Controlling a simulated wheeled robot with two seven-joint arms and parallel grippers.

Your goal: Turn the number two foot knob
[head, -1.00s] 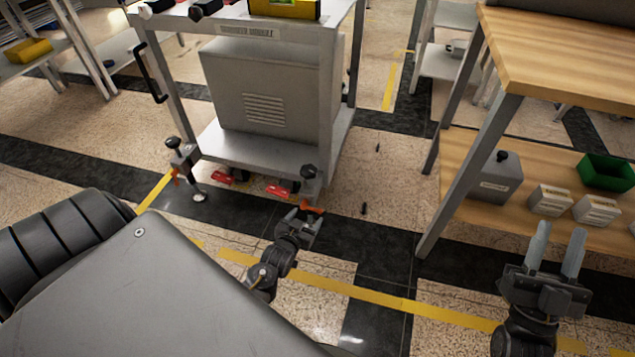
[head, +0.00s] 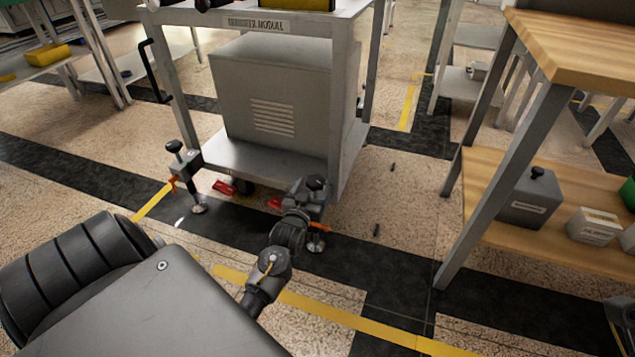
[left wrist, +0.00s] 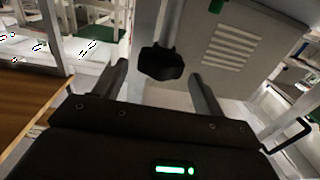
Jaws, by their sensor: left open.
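The module cart (head: 262,160) stands on levelling feet with black knobs. The near right foot has a black knob (head: 316,183) and an orange tab; the near left foot has another black knob (head: 174,146). I cannot read a number on either. My left gripper (head: 306,196) is at the near right foot and partly hides it. In the left wrist view a black knob (left wrist: 161,63) sits between and beyond the two spread fingers, with visible gaps on both sides. A dark piece at the lower right edge of the head view may be my right gripper; its jaws are cut off.
Red pieces (head: 224,187) lie under the cart's lower shelf. A wooden-topped bench (head: 590,50) with a grey box (head: 528,197) on its lower shelf stands at right. Two small dark items (head: 376,230) lie on the floor between. The floor in front has yellow tape.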

